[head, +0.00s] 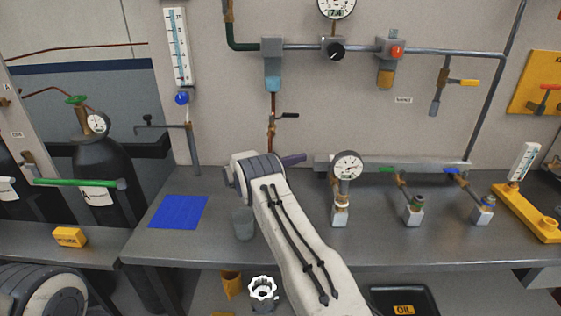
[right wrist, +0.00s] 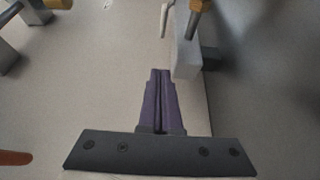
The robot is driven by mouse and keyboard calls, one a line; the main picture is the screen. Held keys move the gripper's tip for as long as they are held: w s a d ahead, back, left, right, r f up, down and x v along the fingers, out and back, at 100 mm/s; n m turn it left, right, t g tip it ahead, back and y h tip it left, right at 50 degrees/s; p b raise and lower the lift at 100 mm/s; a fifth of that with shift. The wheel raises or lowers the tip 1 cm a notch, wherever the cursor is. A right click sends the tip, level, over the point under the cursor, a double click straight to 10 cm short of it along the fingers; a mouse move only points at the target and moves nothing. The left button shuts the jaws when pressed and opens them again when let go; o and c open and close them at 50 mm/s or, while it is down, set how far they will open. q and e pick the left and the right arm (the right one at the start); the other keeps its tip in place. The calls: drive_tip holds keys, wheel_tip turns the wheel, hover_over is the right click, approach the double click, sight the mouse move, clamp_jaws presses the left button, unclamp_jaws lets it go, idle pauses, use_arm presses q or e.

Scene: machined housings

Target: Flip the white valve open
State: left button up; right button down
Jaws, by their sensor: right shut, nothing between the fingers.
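In the right wrist view, a thin white lever (right wrist: 165,18) shows at the top, beside a grey block (right wrist: 187,60) with a brass-coloured stem (right wrist: 196,12). It looks like the white valve's handle; how far it is turned is unclear. In the head view, a white collar (head: 341,205) sits below a round gauge on a grey block; I cannot tell whether it is the same valve. My right gripper (head: 303,157) is left of that gauge, above the bench. Its purple fingers (right wrist: 160,72) are shut and empty, apart from the lever. My left gripper is out of view.
The round gauge (head: 347,166) stands just right of my gripper. Green-handled (head: 387,170) and blue-handled (head: 452,171) valves are farther right. A grey cup (head: 243,223) is beside my forearm. A black-handled valve (head: 289,115) is on the wall behind. A white handwheel (head: 262,288) is low in front.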

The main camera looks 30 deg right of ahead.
drive_tip(key=w+a+b, duration=0.1)
drive_tip(key=w+a, duration=0.2)
drive_tip(key=a, duration=0.2)
drive_tip(key=shift+w+a, duration=0.15)
drive_tip(key=shift+w, duration=0.2)
